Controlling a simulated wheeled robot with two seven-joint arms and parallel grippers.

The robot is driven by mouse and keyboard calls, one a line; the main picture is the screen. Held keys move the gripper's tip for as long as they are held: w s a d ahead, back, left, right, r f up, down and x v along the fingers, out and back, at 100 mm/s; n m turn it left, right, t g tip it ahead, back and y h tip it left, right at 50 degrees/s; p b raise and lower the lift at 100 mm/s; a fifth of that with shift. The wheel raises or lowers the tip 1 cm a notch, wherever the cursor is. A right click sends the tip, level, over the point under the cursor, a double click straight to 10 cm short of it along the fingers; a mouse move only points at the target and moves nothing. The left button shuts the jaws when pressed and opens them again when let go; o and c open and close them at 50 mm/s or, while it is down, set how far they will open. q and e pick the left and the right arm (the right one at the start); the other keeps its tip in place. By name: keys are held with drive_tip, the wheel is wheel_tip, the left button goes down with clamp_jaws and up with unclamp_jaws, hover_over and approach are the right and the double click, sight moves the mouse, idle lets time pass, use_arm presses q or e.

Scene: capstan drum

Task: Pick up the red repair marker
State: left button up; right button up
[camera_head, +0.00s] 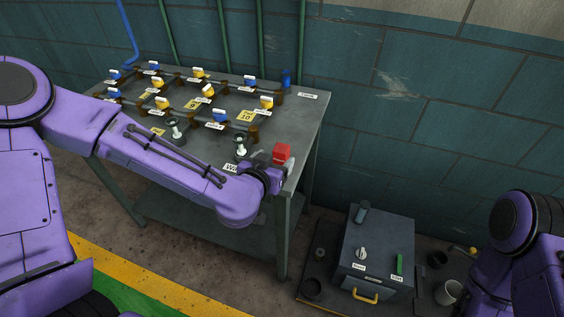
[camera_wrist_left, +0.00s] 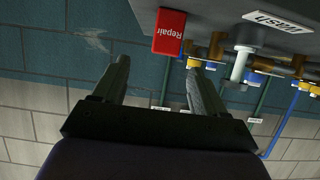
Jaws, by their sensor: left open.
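The red repair marker (camera_head: 281,153) is a small red block near the right front corner of the grey workbench. In the left wrist view, which is upside down, the red marker (camera_wrist_left: 169,32) shows the word "Repair" and lies just past the fingertips, roughly between their lines. My left gripper (camera_head: 270,162) is beside the marker at the bench's right front edge. In the wrist view its two fingers (camera_wrist_left: 158,66) are apart with nothing between them. My right arm shows at the lower right, but its gripper is out of view.
The workbench (camera_head: 305,112) carries pipes with several blue and yellow valves and tags. A white-topped fitting (camera_head: 241,147) and a "Wash" label (camera_wrist_left: 278,21) are close to the marker. A blue cylinder (camera_head: 286,78) stands at the back. A grey box (camera_head: 376,250) sits on the floor at right.

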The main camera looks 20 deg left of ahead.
sight(281, 148)
use_arm(q)
drive_tip(key=x, duration=0.4)
drive_tip(key=a+p+x, duration=0.1)
drive_tip(key=x, duration=0.1)
drive_tip(key=shift+r, duration=0.15)
drive_tip(key=shift+d, duration=0.1)
drive_tip(key=c, duration=1.2)
